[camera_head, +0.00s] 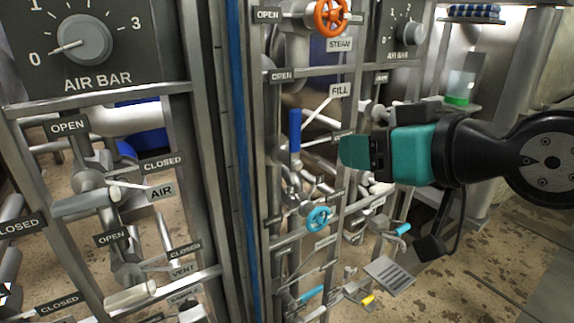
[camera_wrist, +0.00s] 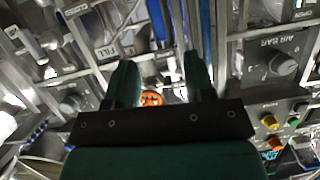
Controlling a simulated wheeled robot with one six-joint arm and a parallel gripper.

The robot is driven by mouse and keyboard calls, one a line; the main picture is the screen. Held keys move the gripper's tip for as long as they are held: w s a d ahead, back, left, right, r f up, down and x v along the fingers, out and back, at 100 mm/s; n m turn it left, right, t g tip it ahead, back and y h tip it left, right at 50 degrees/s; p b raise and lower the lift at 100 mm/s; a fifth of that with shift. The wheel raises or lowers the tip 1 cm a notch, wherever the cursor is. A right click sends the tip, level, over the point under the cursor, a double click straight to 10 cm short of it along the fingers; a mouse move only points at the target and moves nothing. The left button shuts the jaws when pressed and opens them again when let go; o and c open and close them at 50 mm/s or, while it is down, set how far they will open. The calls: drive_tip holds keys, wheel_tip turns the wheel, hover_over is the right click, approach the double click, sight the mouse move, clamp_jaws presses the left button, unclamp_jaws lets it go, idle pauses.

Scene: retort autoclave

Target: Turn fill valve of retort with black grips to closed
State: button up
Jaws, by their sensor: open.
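The fill valve's blue lever handle (camera_head: 295,130) stands upright in the middle panel of the head view, below an OPEN label (camera_head: 282,75) and left of the FILL label (camera_head: 340,90). I cannot see which retort has black grips. My gripper (camera_head: 352,152) has teal fingers and comes in from the right, apart from the lever and to its right. In the wrist view the two fingers (camera_wrist: 161,72) are spread with nothing held between them. The FILL label also shows there (camera_wrist: 127,50), beyond the left finger.
An orange steam handwheel (camera_head: 331,17) is above, and a light-blue handwheel (camera_head: 318,219) is below. A blue vertical post (camera_head: 237,150) and metal frame bars stand left of the lever. Speckled floor (camera_head: 500,270) lies open at lower right.

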drive_tip(key=f+t+b, duration=0.2)
drive_tip(key=t+y+p, duration=0.1)
drive_tip(key=t+p, duration=0.1)
drive_tip(key=p, duration=1)
approach(297, 115)
drive_tip(key=w, duration=0.2)
drive_tip(key=p+x, duration=0.1)
drive_tip(key=x, duration=0.2)
drive_tip(key=p+x, duration=0.2)
drive_tip(key=x, duration=0.2)
drive_tip(key=p+x, duration=0.1)
drive_tip(key=x, duration=0.3)
drive_tip(key=shift+s+a+p, duration=0.3)
drive_tip(key=shift+a, duration=0.1)
clamp_jaws()
